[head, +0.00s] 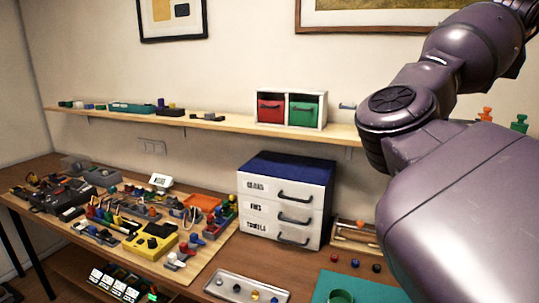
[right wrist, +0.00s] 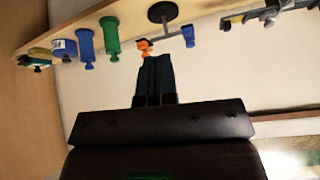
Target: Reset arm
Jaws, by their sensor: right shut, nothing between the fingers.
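My right arm is raised across the right side of the head view, its links bent upward in front of the wall. Its gripper is outside that view. In the right wrist view my right gripper (right wrist: 155,75) is shut and empty, its dark fingers pointing up in the picture. A small orange piece (right wrist: 143,46) shows near the fingertips; I cannot tell whether they touch it. My left arm and gripper are not in view.
A wall shelf (head: 225,125) holds red and green bins (head: 304,113). Below it stand a white drawer unit (head: 264,212) and a workbench (head: 222,240) crowded with wiring parts. In the wrist view, blue and green pieces (right wrist: 111,36) line a wooden shelf (right wrist: 130,12).

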